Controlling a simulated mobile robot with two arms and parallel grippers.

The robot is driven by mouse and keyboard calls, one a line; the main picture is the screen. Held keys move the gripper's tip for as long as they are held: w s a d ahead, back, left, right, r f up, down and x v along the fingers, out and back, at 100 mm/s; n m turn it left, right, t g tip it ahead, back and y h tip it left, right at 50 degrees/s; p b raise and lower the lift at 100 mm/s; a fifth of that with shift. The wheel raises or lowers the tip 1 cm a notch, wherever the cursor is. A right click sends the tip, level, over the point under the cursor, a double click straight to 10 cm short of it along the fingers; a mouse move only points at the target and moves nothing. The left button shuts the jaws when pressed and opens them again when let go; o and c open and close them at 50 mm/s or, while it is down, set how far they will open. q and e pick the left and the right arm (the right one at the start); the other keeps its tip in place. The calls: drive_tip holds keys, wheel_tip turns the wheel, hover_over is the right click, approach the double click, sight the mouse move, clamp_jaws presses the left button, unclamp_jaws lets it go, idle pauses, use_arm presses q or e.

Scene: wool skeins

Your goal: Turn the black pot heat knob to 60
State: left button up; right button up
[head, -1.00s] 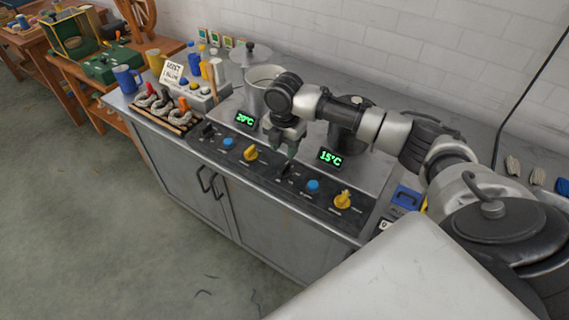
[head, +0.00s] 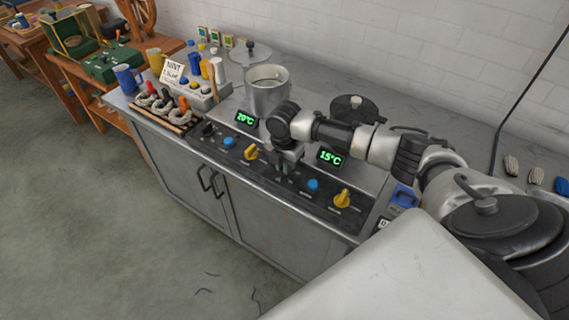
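The black pot (head: 356,112) with its lid stands on the grey counter, behind my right arm. A green display (head: 331,157) in front of it reads 15°C. Its part of the dark control panel holds a blue button (head: 313,185) and a yellow knob (head: 343,198). My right gripper (head: 286,171) points down at the panel left of that blue button, over the spot where a small dark knob showed earlier. It covers that knob, so contact and finger opening cannot be made out. The panel labels are too small to read. My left gripper is not in view.
An open silver pot (head: 267,92) stands to the left, with a 20°C display (head: 246,118), a black knob (head: 208,129), a blue button (head: 229,142) and a yellow knob (head: 251,153).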

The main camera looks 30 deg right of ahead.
clamp_jaws()
drive_tip(key=shift+r, duration=0.1)
